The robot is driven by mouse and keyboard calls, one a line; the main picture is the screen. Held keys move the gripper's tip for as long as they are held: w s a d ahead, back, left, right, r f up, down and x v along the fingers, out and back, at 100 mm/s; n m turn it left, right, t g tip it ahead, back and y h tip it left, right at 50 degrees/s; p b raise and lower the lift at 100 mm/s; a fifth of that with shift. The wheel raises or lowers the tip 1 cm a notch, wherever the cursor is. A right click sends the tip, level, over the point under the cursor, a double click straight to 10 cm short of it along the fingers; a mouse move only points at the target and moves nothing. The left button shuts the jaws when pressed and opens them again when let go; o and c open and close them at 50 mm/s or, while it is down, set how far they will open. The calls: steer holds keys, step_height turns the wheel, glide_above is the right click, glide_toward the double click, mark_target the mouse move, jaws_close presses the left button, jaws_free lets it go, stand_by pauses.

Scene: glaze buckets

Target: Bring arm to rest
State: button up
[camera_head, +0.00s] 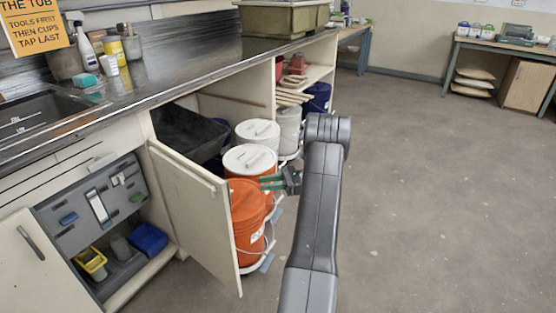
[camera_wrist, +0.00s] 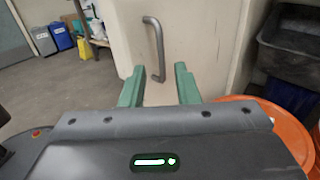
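My gripper (camera_head: 270,182) is at the end of my arm, above and beside the orange bucket (camera_head: 246,228) and right of the open cream cabinet door (camera_head: 190,205). In the wrist view its two green fingers (camera_wrist: 159,78) are apart with nothing held between them. A grey bar handle (camera_wrist: 155,45) on a pale panel (camera_wrist: 195,35) shows ahead of the fingertips. I see no contact with it. Part of an orange bucket (camera_wrist: 270,122) shows at the lower right of the wrist view.
White-lidded buckets (camera_head: 250,158) stand under the counter (camera_head: 190,55), beside a dark trough (camera_head: 188,132). An open lower cabinet with a grey panel (camera_head: 95,205) is left of the door. Open floor (camera_head: 440,180) lies right of my arm. A side table (camera_head: 500,45) stands far right.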

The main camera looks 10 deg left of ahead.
steer(key=b+x, duration=0.1)
steer(key=x, duration=1.1)
steer(key=shift+s+a, duration=0.15)
steer(key=shift+a, duration=0.25)
steer(key=shift+d, duration=0.1)
